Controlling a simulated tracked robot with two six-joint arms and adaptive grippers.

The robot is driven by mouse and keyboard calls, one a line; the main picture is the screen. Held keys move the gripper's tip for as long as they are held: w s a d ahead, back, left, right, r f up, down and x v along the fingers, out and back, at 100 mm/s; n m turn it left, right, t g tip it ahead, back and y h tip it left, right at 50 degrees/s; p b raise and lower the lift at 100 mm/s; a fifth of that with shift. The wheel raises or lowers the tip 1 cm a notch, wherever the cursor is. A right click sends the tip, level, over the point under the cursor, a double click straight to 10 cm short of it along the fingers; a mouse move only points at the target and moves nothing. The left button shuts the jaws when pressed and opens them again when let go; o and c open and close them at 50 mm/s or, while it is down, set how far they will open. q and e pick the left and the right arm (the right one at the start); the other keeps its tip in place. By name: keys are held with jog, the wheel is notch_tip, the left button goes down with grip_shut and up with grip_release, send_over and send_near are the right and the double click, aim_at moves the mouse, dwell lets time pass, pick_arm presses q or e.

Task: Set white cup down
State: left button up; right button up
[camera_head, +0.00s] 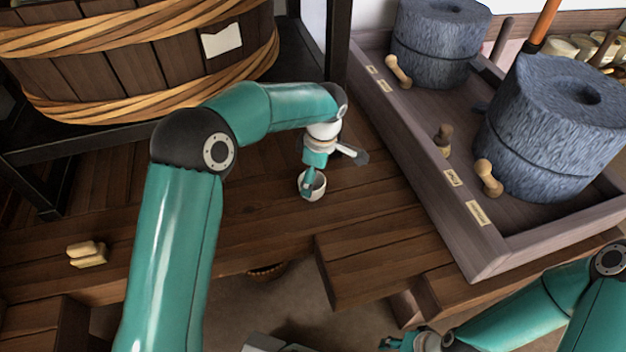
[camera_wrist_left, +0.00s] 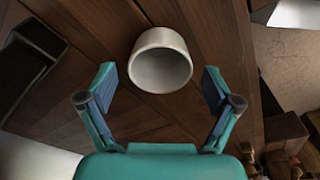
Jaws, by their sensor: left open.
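The white cup (camera_head: 319,188) stands on the dark wooden table (camera_head: 255,215), partly covered by my left gripper (camera_head: 309,184) in the head view. In the left wrist view the cup (camera_wrist_left: 161,58) shows its round mouth towards the camera and looks empty inside. My left gripper's two fingers (camera_wrist_left: 158,74) are spread wide, one to each side of the cup, with a visible gap on both sides. My right gripper (camera_head: 400,342) is low at the bottom edge of the head view, partly cut off, far from the cup.
A wooden tray (camera_head: 455,235) with stone querns (camera_head: 545,120) stands on the right. A large wooden tub (camera_head: 130,55) stands at the back left. Small pale wooden blocks (camera_head: 87,253) lie at the left. The table around the cup is clear.

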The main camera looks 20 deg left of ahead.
pick_arm(q)
notch_tip(320, 180, up, 9)
jog(key=d+p, duration=0.1)
jog(key=p, duration=0.1)
jog(key=shift+p, duration=0.3)
jog(key=shift+f, duration=0.15)
